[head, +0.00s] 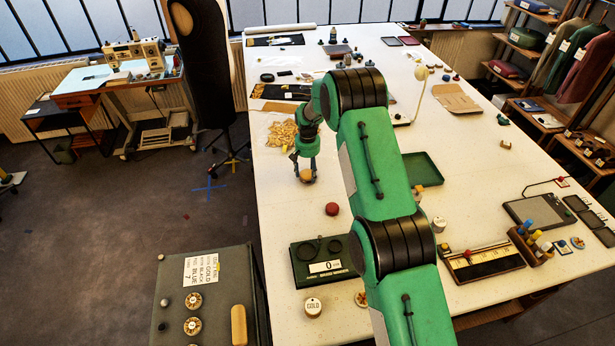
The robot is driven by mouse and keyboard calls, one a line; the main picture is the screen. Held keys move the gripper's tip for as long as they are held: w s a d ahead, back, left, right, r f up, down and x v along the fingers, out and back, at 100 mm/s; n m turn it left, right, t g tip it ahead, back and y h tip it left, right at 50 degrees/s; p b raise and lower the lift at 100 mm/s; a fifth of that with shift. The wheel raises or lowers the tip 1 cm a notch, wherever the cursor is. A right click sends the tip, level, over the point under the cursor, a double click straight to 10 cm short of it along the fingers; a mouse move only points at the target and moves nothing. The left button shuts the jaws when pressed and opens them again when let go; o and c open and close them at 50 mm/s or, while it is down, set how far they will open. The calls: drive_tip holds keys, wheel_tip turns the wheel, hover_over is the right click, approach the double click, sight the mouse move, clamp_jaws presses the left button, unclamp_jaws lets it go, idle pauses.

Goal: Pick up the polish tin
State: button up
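My gripper (305,168) points down over the left edge area of the white table, beyond my green arm. A small round tan-orange thing (307,177) shows at its fingertips; I cannot tell whether the fingers touch it or are apart from it. I cannot tell for certain which thing is the polish tin; this small round thing may be it. A dark red round thing (332,209) sits nearer on the table, apart from the gripper. A white round lidded container (313,307) stands at the near left table edge.
A heap of yellowish pieces (282,135) lies just behind the gripper. A green tray (422,169) lies right of my arm, which hides part of the table. Bare tabletop (290,215) lies around the red thing.

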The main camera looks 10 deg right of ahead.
sight(308, 174)
drive_tip(key=c, duration=0.4)
drive_tip(key=shift+r, duration=0.1)
drive_tip(key=shift+r, duration=0.4)
wheel_tip(308, 174, up, 3)
drive_tip(key=shift+f, duration=0.1)
drive_tip(key=s, duration=0.5)
drive_tip(key=s+b, duration=0.1)
drive_tip(key=s, duration=0.4)
drive_tip(key=s+r, duration=0.1)
drive_tip(key=s, duration=0.5)
drive_tip(key=shift+d+r+b, duration=0.1)
drive_tip(key=shift+d+b, duration=0.05)
drive_tip(key=shift+b, duration=0.15)
